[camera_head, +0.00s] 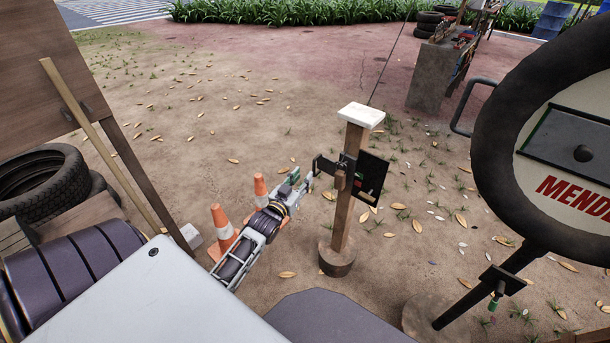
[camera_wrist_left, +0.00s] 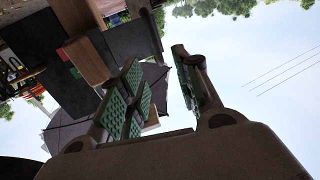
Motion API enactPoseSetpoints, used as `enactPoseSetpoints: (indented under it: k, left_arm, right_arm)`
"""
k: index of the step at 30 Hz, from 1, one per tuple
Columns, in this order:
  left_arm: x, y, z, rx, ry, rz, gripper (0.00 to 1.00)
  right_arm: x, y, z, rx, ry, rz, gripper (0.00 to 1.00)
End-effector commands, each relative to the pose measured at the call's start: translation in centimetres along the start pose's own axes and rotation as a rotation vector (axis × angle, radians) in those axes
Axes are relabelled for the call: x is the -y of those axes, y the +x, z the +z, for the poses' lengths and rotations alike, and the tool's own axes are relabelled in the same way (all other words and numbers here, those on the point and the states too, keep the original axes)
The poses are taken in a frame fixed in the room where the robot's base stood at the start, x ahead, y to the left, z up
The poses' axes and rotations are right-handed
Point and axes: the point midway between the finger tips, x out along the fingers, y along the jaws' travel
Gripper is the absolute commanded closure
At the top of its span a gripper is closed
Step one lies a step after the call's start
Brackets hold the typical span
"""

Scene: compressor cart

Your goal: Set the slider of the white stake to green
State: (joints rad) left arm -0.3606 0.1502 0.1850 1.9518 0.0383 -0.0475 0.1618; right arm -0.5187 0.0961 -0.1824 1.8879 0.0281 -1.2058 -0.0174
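The white stake is a brown wooden post with a white cap (camera_head: 361,115), standing upright in a round base (camera_head: 337,260). A black panel (camera_head: 371,178) is fixed to its right side, with small coloured marks too small to read. My left gripper (camera_head: 308,181) is just left of the post, apart from the block as far as I can tell. In the left wrist view its green-padded fingers (camera_wrist_left: 155,62) are apart, with nothing clearly between them. A brown block (camera_wrist_left: 86,60) and dark panel (camera_wrist_left: 120,42) lie beyond the left finger. My right gripper is out of view.
Orange cones (camera_head: 222,229) stand left of my left arm. A round tyre-rimmed sign (camera_head: 505,125) on a black post rises at the right. A wooden board (camera_head: 45,75) and tyres (camera_head: 40,183) are at the left. Leaf-strewn ground behind the post is mostly clear.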

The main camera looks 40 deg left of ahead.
Motion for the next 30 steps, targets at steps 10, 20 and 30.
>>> enactPoseSetpoints:
  k: [10,20,30]
  left_arm:
    - [0.1,-2.4,0.0,0.001,0.0,-0.001,0.67]
    - [0.1,-2.8,0.1,0.001,0.0,-0.001,0.67]
    - [0.1,-2.8,0.0,0.001,0.0,-0.001,0.67]
  right_arm:
    - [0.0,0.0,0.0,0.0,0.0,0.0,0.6]
    - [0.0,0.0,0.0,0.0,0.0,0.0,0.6]
    - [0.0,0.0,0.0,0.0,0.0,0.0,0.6]
